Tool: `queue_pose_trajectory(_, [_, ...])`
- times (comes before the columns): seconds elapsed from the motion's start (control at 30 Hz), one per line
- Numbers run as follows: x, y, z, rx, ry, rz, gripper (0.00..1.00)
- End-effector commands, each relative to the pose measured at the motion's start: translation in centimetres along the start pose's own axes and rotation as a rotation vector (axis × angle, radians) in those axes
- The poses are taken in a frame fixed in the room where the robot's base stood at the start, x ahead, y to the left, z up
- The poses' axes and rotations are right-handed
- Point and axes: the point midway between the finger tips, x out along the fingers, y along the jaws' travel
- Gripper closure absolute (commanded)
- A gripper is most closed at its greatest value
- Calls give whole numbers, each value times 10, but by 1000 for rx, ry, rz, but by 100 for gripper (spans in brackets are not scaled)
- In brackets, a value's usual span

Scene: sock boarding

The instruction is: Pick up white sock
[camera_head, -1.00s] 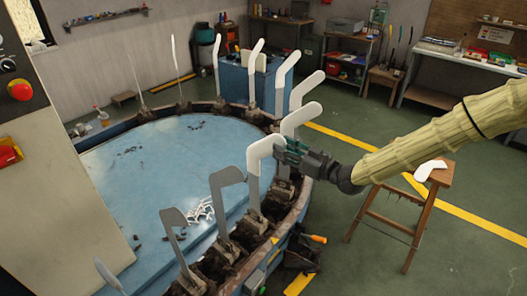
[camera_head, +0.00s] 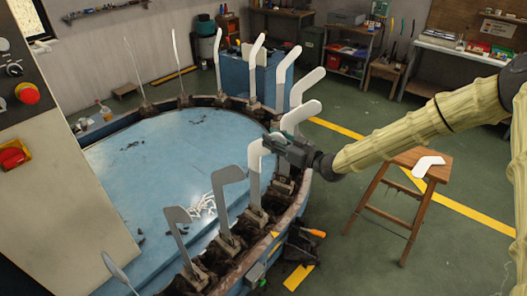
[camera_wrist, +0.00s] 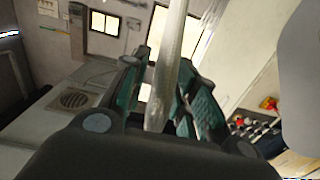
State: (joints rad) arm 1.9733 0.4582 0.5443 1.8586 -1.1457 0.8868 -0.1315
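A white sock-shaped piece (camera_head: 255,168) stands upright at the near right part of the machine's rim. Whether it is a sock on a form or a bare form I cannot tell. My gripper (camera_head: 277,143) is at its top, covering part of the bent toe end. In the wrist view, a pale upright edge (camera_wrist: 170,62) runs between my gripper's two green-padded fingers (camera_wrist: 160,105). The fingers look open, one on each side, with gaps showing. Another white sock-shaped piece (camera_head: 428,165) lies flat on a wooden stool at the right.
The round blue machine (camera_head: 150,170) carries several upright white and grey forms around its rim; a grey form (camera_head: 228,205) stands close to my gripper. A control panel (camera_head: 25,110) is at the left. The wooden stool (camera_head: 407,160) stands on open green floor.

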Motion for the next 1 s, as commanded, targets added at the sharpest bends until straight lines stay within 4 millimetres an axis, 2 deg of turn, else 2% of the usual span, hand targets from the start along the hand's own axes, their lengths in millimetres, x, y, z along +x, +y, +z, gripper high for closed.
queue_pose_trajectory(0.03, [0,0,0,0,0,0,87])
queue_pose_trajectory(0.1, [0,0,0,0,0,0,100])
queue_pose_trajectory(0.57, [0,0,-4,-1,1,0,100])
queue_pose_trajectory(0.77, [0,0,-22,-2,2,-1,100])
queue_pose_trajectory(1.0, [0,0,-55,-3,3,0,100])
